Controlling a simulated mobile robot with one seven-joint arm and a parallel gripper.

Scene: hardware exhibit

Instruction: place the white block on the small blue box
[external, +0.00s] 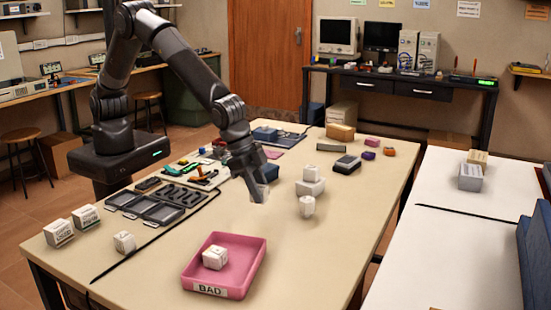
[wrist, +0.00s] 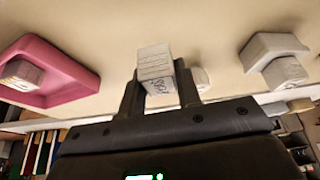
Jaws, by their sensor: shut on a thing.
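My gripper (external: 259,193) hangs over the middle of the beige table. In the wrist view my gripper (wrist: 158,88) is shut on a white block (wrist: 154,64) with dark lettering on its side. In the external view the fingers hide most of that block. A small blue box (external: 272,171) stands just behind my gripper, partly hidden by it. Another blue box (external: 265,133) lies farther back on the table. I cannot tell which one the task means. Neither blue box is clear in the wrist view.
A pink tray (external: 252,272) marked BAD holds a white block (external: 215,257). Other white blocks stand at the table's left front (external: 124,242). A white cup-like piece (external: 307,207) and a stacked white box (external: 310,186) stand right of my gripper. The right front is clear.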

